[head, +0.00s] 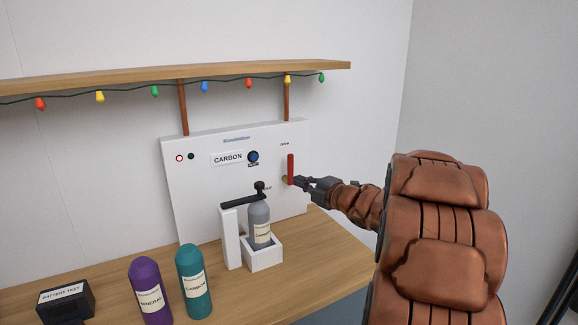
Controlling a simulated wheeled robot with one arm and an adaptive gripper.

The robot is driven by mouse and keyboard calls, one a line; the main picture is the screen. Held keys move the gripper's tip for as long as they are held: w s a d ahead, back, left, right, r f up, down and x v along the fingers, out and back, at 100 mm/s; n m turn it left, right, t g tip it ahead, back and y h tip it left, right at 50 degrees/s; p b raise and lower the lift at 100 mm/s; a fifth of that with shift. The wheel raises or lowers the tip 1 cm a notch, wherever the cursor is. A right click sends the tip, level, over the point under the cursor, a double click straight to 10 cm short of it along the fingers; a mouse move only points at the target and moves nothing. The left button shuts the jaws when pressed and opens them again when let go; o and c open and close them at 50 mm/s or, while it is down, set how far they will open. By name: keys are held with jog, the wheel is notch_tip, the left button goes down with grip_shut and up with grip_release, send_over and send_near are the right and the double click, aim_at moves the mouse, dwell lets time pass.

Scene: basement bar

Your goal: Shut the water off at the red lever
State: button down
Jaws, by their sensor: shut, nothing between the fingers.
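The red lever (291,168) stands upright on the right part of a white panel (215,200), below a small label that reads like "OPEN". My gripper (299,182) is shut and empty, with its fingertips at the lower part of the lever. Whether the fingertips touch the lever or are just in front of it, I cannot tell. My arm comes in from the right.
A grey bottle (259,219) sits in a white holder (263,255) with a black handle (240,199). Purple (148,280) and teal (190,265) bottles and a black box (62,310) stand on the wooden counter (330,255). A shelf (200,75) with coloured lights hangs above.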

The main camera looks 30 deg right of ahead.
aim_at(290, 170)
jog(key=shift+s+a+r+n+t+y, duration=0.2)
jog(key=shift+s+n+y, duration=0.2)
jog(key=shift+n+y, duration=0.25)
jog(key=shift+s+a+r+n+t+y, duration=0.1)
jog(key=shift+s+a+r+n+y, duration=0.1)
jog(key=shift+s+n+y, duration=0.3)
jog(key=shift+w, duration=0.15)
jog(key=p+x, duration=0.4)
jog(key=x, duration=0.6)
jog(key=shift+s+d+p, duration=0.2)
jog(key=shift+d+p, duration=0.45)
jog(key=shift+d, duration=1.4)
